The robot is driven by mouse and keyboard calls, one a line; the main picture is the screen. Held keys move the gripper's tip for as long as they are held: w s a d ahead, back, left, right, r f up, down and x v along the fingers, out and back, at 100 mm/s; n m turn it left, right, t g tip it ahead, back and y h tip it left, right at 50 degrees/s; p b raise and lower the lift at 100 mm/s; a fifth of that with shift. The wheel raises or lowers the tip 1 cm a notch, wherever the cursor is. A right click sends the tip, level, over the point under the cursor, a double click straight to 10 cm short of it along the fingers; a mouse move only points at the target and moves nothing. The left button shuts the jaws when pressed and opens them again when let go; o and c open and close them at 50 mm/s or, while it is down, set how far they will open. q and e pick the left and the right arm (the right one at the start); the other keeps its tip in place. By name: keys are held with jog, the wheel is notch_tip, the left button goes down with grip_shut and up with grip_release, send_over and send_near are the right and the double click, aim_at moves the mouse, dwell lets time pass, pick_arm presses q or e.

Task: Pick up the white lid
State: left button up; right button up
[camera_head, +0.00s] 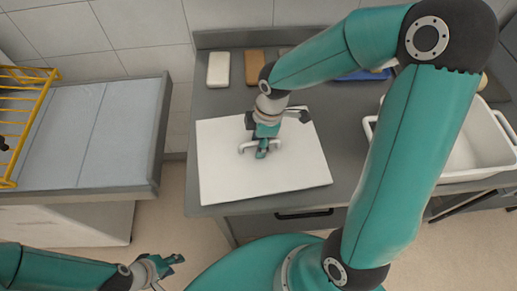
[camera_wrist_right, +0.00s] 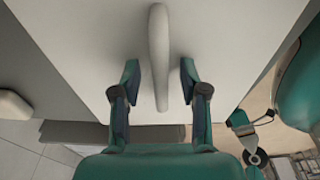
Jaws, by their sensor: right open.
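The white lid (camera_head: 300,170) lies flat on the grey counter, a large rectangular plate with a pale raised handle (camera_head: 275,145) near its middle. My right gripper (camera_head: 262,152) is over the handle, pointing down, and hides part of it. In the right wrist view the handle (camera_wrist_right: 158,40) runs between the two open fingers of my right gripper (camera_wrist_right: 160,82), with a gap on each side. My left gripper (camera_head: 168,265) is low at the bottom left, away from the lid; its finger opening is not clear.
A white block (camera_head: 218,69) and a brown block (camera_head: 254,67) lie behind the lid. A white tub (camera_head: 470,150) stands at the right, partly behind my right arm. A grey-topped table (camera_head: 90,130) with a yellow rack (camera_head: 22,120) is at the left, across a floor gap.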

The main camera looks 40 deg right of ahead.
grip_shut()
jog(key=shift+w+r, duration=0.1)
jog(key=shift+r, duration=0.15)
